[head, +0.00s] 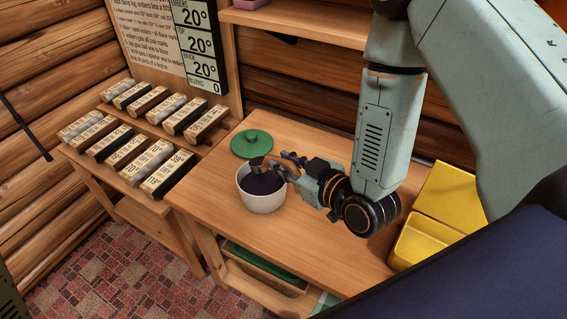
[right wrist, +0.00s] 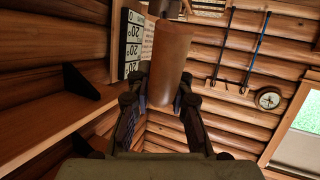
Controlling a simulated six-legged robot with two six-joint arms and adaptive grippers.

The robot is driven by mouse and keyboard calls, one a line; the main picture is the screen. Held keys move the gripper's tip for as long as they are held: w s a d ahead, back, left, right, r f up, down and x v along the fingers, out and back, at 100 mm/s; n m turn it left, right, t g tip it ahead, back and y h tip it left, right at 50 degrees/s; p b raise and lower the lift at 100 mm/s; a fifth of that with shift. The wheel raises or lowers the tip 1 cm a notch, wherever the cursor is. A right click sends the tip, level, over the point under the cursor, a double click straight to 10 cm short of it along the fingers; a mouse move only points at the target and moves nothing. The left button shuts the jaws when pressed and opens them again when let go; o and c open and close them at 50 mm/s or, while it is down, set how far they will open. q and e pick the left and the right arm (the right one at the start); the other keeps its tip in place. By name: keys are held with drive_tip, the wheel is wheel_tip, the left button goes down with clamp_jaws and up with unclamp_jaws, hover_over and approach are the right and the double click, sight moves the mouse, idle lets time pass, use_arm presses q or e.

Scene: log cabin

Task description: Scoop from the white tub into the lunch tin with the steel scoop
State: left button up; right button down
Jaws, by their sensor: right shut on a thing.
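The white tub (head: 262,203) stands on the wooden bench with dark contents inside. My right gripper (head: 283,168) is at the tub's rim, on its right side. It is shut on the steel scoop, whose brown handle (right wrist: 169,65) shows between the fingers in the right wrist view. In the head view a small part of the scoop (head: 258,167) shows over the tub's opening; whether its bowl is in the contents I cannot tell. The yellow lunch tin (head: 402,248) is on the bench at the right, partly cut off by dark blue in front. My left gripper is not in view.
A green round lid (head: 252,143) lies on the bench behind the tub. A rack with several labelled blocks (head: 130,147) stands at the left. A shelf (head: 295,24) runs along the wall above. Bench space between tub and tin is partly under my right arm.

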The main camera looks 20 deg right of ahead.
drive_tip(key=shift+s+d+f+t+y+b, duration=0.25)
drive_tip(key=shift+s+t+b, duration=0.35)
drive_tip(key=shift+b, duration=0.6)
drive_tip(key=shift+s+d+f+t+y+b, duration=0.1)
drive_tip(key=shift+s+f+t+y+b, duration=0.1)
drive_tip(key=shift+s+t+b, duration=0.7)
drive_tip(key=shift+w+b, duration=0.25)
drive_tip(key=shift+b, duration=0.35)
drive_tip(key=shift+s+d+r, duration=0.1)
